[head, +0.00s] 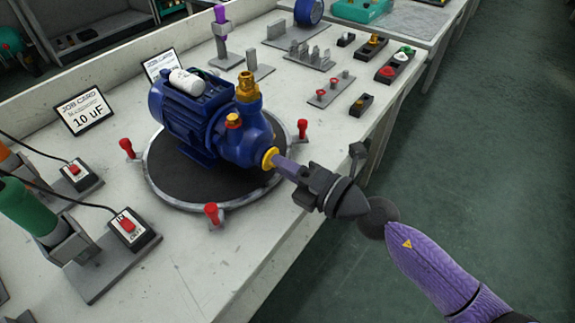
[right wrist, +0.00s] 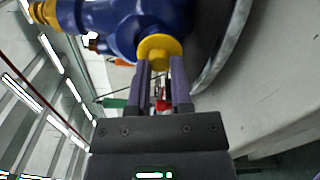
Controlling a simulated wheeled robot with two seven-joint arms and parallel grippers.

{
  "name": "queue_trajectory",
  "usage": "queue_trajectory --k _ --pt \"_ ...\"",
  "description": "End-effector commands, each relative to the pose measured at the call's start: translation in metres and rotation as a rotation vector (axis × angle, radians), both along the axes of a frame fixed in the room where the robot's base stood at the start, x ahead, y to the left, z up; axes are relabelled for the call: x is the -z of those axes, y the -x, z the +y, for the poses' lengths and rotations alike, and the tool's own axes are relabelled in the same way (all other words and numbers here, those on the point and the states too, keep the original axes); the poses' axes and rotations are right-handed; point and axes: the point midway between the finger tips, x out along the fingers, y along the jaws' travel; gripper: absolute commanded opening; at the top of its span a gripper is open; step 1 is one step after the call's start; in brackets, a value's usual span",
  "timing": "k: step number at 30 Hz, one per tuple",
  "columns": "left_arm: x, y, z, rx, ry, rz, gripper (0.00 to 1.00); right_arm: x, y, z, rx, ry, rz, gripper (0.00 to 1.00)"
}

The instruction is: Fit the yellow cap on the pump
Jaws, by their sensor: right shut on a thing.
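The blue pump (head: 205,115) stands on a round dark turntable (head: 160,180) on the bench. A yellow cap (head: 269,158) is at the pump's front port, facing my right gripper. My right gripper (head: 280,163) reaches in from the right with its purple fingers shut on the cap. In the right wrist view the cap (right wrist: 158,48) sits at the fingertips, against the blue pump body (right wrist: 110,22). I cannot tell how deep it sits in the port. A brass fitting (head: 247,88) stands on top of the pump. My left gripper is not in view.
Red-knobbed clamps (head: 212,212) stand around the turntable's rim. A job card (head: 85,112) reading 10 uF stands at the left, near switch boxes (head: 127,224) with cables. Small parts holders (head: 330,90) line the back right.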

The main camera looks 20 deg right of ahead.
Motion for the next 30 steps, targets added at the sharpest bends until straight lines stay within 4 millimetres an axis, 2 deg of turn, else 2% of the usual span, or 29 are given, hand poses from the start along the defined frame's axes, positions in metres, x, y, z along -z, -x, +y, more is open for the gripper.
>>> queue_trajectory --k 4,5,10,18,30 --pt "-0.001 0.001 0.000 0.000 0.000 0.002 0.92 0.000 -0.002 0.001 0.000 0.001 -0.001 0.00" --pt "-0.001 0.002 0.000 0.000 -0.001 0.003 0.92 0.000 -0.002 0.001 0.000 0.001 -0.001 0.33" --pt "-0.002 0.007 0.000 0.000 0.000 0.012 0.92 0.000 -0.001 0.001 0.000 0.001 -0.001 0.67" --pt "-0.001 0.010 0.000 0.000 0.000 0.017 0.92 0.001 0.001 -0.001 0.000 0.001 0.000 0.67" --pt "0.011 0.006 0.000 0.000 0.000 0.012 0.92 0.003 0.031 -0.025 0.003 0.000 0.003 0.67"
